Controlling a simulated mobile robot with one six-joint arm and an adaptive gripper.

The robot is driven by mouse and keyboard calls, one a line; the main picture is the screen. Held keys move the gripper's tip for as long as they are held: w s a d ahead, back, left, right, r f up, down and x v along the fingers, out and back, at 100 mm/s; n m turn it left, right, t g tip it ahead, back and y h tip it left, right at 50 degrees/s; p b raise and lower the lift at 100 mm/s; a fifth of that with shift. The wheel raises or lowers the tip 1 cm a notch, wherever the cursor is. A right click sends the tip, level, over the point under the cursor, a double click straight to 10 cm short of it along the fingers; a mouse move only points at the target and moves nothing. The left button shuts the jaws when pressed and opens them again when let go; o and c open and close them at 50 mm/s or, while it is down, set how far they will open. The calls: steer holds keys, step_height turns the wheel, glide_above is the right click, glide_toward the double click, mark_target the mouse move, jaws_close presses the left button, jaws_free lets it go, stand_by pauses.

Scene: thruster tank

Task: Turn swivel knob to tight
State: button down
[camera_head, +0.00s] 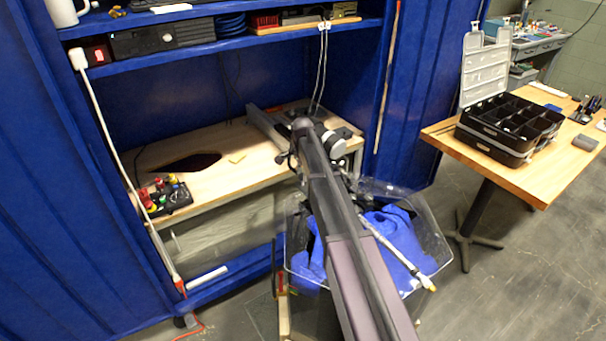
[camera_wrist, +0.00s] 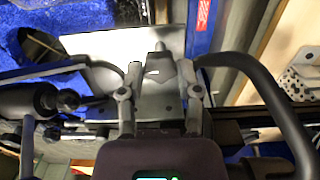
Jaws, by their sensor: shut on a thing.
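In the wrist view my gripper (camera_wrist: 160,75) has its two fingers closed in on a small dark grey piece (camera_wrist: 158,63), which appears to be the swivel knob. A finger lies on each side of it. A pale metal plate (camera_wrist: 105,42) is behind it. How far the knob is turned cannot be told. In the head view my long dark arm (camera_head: 345,230) crosses in front of the clear tank (camera_head: 440,250), and the knob and fingertips cannot be made out there. A white round motor-like part (camera_head: 333,144) shows beside the arm's far end.
In the wrist view a black curved bar (camera_wrist: 275,95) arcs close on the right, and a black cylinder (camera_wrist: 30,98) is on the left. The head view shows a wooden bench (camera_head: 225,145), a blue shelf (camera_head: 200,50), and a side table (camera_head: 525,180) holding a black organizer (camera_head: 490,150).

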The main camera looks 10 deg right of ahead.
steer(key=shift+c, duration=1.5)
jaws_free()
